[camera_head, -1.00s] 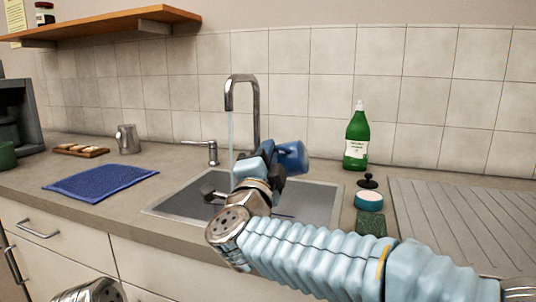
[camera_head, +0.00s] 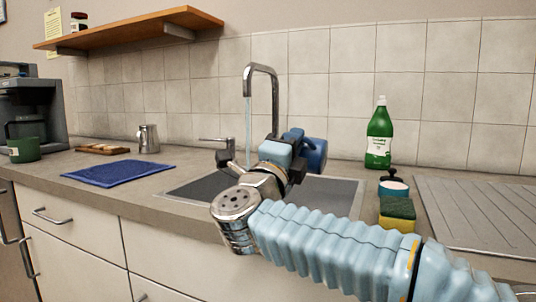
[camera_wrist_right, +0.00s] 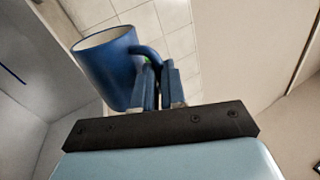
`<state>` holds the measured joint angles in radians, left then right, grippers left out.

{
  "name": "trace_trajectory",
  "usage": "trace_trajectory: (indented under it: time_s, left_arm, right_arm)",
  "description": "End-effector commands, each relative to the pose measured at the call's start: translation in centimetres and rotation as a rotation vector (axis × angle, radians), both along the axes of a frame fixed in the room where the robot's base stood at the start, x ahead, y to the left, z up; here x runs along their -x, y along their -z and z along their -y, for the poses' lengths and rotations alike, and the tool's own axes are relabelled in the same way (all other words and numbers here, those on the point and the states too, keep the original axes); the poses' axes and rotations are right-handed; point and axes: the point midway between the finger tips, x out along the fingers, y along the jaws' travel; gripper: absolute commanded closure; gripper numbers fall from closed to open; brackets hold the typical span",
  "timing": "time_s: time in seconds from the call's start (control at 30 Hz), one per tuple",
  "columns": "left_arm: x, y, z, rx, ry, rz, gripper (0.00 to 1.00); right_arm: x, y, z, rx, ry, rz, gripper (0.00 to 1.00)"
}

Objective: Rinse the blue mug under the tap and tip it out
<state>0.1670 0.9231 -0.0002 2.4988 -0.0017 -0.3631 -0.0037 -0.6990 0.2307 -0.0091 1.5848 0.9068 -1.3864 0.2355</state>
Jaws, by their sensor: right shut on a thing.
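The blue mug (camera_head: 314,155) is in my right gripper (camera_head: 290,158), over the sink (camera_head: 335,195) and to the right of the running water. In the right wrist view the mug (camera_wrist_right: 105,72) is tilted, and my right gripper (camera_wrist_right: 160,85) is shut on its handle. The gripper hides part of the mug in the head view, and its inside is hard to see. The chrome tap (camera_head: 275,95) runs a thin stream (camera_head: 248,120) that falls behind my wrist. My left gripper is not in view.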

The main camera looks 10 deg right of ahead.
Motion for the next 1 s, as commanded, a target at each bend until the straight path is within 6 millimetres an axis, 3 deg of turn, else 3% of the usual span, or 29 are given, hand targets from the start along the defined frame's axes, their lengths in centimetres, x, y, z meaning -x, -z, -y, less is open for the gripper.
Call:
trace_trajectory:
  time_s: [0.17, 0.3, 0.57, 0.6, 0.8, 1.0]
  left_arm:
    - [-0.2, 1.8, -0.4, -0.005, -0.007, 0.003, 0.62]
    - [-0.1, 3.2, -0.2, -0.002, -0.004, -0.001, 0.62]
    - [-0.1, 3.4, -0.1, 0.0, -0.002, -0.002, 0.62]
    - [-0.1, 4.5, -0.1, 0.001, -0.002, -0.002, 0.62]
    - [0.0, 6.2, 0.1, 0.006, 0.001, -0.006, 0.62]
    - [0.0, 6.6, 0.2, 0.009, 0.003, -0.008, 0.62]
  right_arm:
    - [0.1, 1.4, 0.2, -0.141, 0.0, 0.096, 1.0]
    - [0.4, 2.8, 0.6, -0.373, 0.001, 0.254, 1.0]
    - [0.2, 5.3, 0.2, -0.818, 0.0, 0.554, 1.0]
    - [0.1, 6.1, 0.1, -0.857, 0.001, 0.581, 1.0]
    - [-0.4, 7.0, -0.6, -1.063, 0.001, 0.72, 1.0]
    - [-0.7, 7.4, -1.0, -1.195, 0.0, 0.809, 1.0]
